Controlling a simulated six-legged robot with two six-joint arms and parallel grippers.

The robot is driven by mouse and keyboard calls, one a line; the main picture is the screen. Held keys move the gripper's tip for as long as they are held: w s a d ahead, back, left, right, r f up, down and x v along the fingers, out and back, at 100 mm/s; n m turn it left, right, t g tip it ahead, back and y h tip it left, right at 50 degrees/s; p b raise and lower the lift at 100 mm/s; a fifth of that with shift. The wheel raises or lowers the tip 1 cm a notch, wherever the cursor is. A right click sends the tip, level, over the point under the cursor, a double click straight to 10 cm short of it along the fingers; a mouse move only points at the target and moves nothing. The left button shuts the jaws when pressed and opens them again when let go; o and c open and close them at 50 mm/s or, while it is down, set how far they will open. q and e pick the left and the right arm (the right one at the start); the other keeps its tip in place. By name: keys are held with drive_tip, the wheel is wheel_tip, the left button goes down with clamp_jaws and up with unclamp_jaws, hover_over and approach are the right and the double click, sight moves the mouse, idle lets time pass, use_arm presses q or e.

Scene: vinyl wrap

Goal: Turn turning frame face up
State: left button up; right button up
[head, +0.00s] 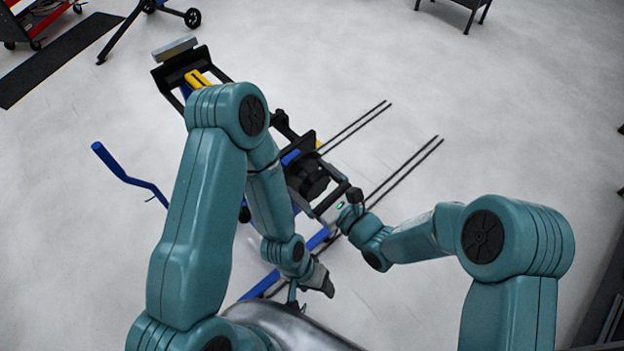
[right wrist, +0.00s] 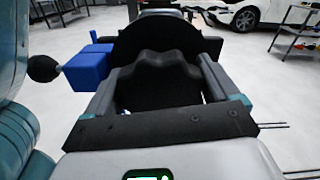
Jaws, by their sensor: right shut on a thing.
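The turning frame (head: 215,77) stands mid-floor in the head view, a black and blue stand running from upper left to lower centre. Long thin dark rods (head: 405,170) reach out from it to the right. My right gripper (head: 322,190) is shut on its round black knob (head: 305,182). In the right wrist view, the two grey fingers of my right gripper (right wrist: 160,85) lie on either side of the scalloped black knob (right wrist: 158,65). My left gripper (head: 320,281) hangs low, apart from the knob; its jaw gap is unclear. My left arm hides part of the frame.
A blue bent bar (head: 130,178) sticks out at left. A blue block (right wrist: 86,68) and black ball (right wrist: 43,68) sit left of the knob. A wheeled stand (head: 150,12), a red cart (head: 35,22) and a white car (right wrist: 240,10) are farther off. Floor at right is mostly clear.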

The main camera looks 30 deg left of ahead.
drive_tip(key=o, duration=1.3)
drive_tip(key=shift+c, duration=0.2)
drive_tip(key=b+v, duration=0.2)
drive_tip(key=v, duration=1.4)
drive_tip(key=shift+d+b, duration=0.2)
drive_tip(key=shift+b, duration=0.15)
